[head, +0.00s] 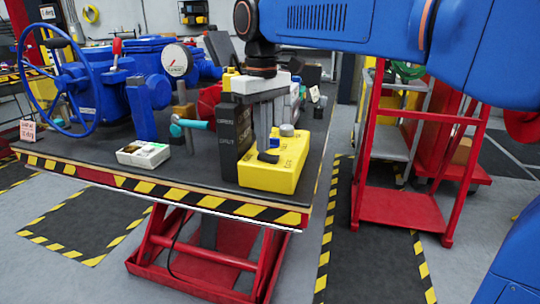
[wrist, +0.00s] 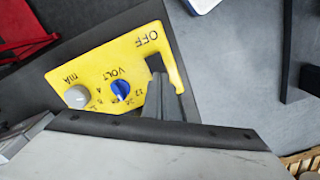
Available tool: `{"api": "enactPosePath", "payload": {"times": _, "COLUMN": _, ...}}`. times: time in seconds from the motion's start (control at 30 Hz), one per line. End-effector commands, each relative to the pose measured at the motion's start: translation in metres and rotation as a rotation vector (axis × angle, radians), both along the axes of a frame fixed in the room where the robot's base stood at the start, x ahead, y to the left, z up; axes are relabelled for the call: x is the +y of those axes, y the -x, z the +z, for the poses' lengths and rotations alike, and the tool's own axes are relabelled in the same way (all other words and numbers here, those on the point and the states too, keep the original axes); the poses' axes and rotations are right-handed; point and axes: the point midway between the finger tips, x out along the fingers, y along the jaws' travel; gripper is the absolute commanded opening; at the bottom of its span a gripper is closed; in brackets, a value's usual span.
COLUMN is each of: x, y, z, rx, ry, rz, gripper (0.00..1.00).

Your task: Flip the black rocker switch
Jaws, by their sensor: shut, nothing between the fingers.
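The yellow control box (head: 265,178) stands near the front right corner of the table. It carries a grey knob (head: 287,130) and a blue knob (head: 274,143). The black rocker switch (head: 269,157) appears as a small dark piece at the box's near end. My gripper (head: 263,149) is shut and empty, pointing down with its tips at or just above the switch; contact cannot be told. In the wrist view my gripper (wrist: 158,76) covers the panel below the OFF marking, beside the blue knob (wrist: 121,91).
A black box (head: 234,135) stands close left of the yellow box. A white device (head: 144,154) and a teal-handled valve (head: 190,124) lie further left. A blue handwheel assembly (head: 100,85) fills the table's left. A red cart (head: 400,208) stands right of the table.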

Motion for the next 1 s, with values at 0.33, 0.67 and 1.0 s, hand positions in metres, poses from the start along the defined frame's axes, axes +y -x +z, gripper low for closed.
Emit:
{"api": "enactPosePath", "payload": {"times": 0.33, "x": 0.0, "y": 0.0, "z": -0.004, "rx": 0.0, "ry": 0.0, "rz": 0.0, "gripper": 0.0}}
{"api": "enactPosePath", "payload": {"times": 0.67, "x": 0.0, "y": 0.0, "z": -0.008, "rx": 0.0, "ry": 0.0, "rz": 0.0, "gripper": 0.0}}
{"api": "enactPosePath", "payload": {"times": 1.0, "x": 0.0, "y": 0.0, "z": -0.009, "rx": 0.001, "ry": 0.001, "rz": 0.0, "gripper": 0.0}}
